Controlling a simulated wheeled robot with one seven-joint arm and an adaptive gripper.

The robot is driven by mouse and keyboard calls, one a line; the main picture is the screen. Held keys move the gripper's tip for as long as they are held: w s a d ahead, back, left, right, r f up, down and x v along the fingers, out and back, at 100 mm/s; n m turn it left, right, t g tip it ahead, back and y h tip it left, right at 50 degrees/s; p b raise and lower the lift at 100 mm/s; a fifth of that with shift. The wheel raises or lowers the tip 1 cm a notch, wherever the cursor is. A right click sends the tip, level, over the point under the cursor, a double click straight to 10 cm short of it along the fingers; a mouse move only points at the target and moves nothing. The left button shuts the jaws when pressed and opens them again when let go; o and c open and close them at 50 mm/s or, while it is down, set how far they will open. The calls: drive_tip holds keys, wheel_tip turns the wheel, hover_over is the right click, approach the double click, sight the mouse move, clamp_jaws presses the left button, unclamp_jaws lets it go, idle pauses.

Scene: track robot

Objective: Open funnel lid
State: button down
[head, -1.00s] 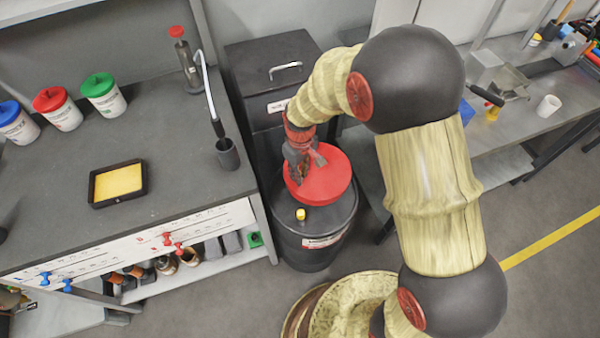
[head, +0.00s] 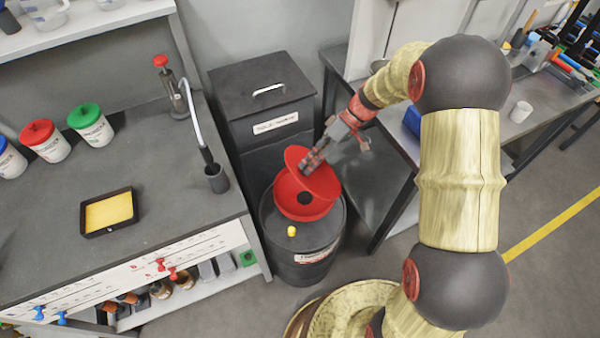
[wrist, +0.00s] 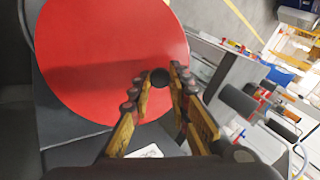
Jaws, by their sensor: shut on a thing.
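A red funnel (head: 290,208) sits on top of a dark drum (head: 304,262), and a dark hole shows in its middle. Its red lid (head: 318,182) is tilted up, raised at the back right. My gripper (head: 312,160) is at the lid's upper side, shut on a small dark knob. In the wrist view the fingers (wrist: 158,80) close around the round black lid knob (wrist: 160,77), with the red lid (wrist: 110,50) filling the upper left.
A dark cabinet (head: 262,95) with a handle stands behind the drum. A workbench (head: 160,190) with lidded jars is at left. Another bench (head: 400,185) is close at right. A yellow cap (head: 291,231) sits on the drum's front.

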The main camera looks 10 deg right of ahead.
drive_tip(key=w+d+r+g+y+p, duration=0.1)
drive_tip(key=w+d+r+y, duration=0.1)
drive_tip(key=d+y, duration=0.2)
drive_tip(key=shift+d+r, duration=0.4)
drive_tip(key=shift+d, duration=0.95)
drive_tip(key=c, duration=1.7)
unclamp_jaws()
drive_tip(key=shift+o, duration=0.2)
drive_tip(key=shift+d, duration=0.1)
drive_tip(key=v, duration=1.2)
drive_tip(key=shift+f, duration=0.15)
